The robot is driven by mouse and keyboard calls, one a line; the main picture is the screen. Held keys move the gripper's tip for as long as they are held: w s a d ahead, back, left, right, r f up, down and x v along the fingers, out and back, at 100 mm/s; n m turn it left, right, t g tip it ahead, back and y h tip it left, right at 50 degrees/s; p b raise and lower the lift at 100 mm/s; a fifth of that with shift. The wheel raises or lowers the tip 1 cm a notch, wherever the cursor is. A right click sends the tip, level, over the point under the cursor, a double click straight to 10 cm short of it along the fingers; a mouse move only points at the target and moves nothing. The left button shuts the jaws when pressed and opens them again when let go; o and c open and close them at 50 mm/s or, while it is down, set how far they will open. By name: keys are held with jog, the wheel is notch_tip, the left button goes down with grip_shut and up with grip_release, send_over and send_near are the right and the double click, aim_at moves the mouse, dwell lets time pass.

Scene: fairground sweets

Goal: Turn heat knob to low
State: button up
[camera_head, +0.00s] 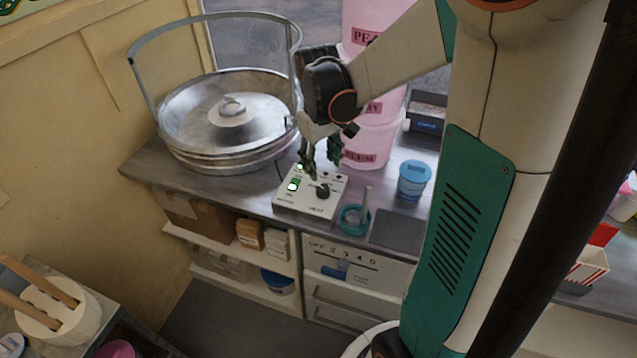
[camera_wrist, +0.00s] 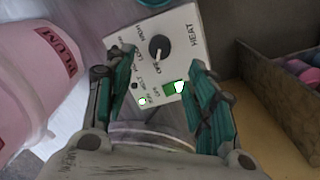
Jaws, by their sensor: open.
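The heat knob (camera_head: 323,191) is a round black knob on a white control box (camera_head: 292,207). In the wrist view the knob (camera_wrist: 158,48) sits near the "HEAT" lettering, and its pale mark seems to point at lettering that looks like "OFF". A lit green switch (camera_wrist: 175,87) and a small green light (camera_wrist: 142,101) are on the same box face. My gripper (camera_head: 322,165) is above the box, near the knob. In the wrist view its teal fingers (camera_wrist: 162,60) are spread apart and empty, with the knob between and beyond the tips, apparently untouched.
A large metal pan (camera_head: 180,135) with a hoop handle stands left of the box. Pink tubs (camera_head: 375,140) stand behind. A blue cup (camera_head: 414,182), a teal bowl (camera_head: 351,222) holding a handled tool, and a dark mat (camera_head: 398,229) lie to the right.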

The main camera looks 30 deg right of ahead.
aim_at(323, 189)
jog(key=f+b, duration=0.3)
jog(key=f, duration=0.6)
jog(key=shift+d+f, duration=0.15)
jog(key=shift+d, duration=0.05)
jog(key=c, duration=1.1)
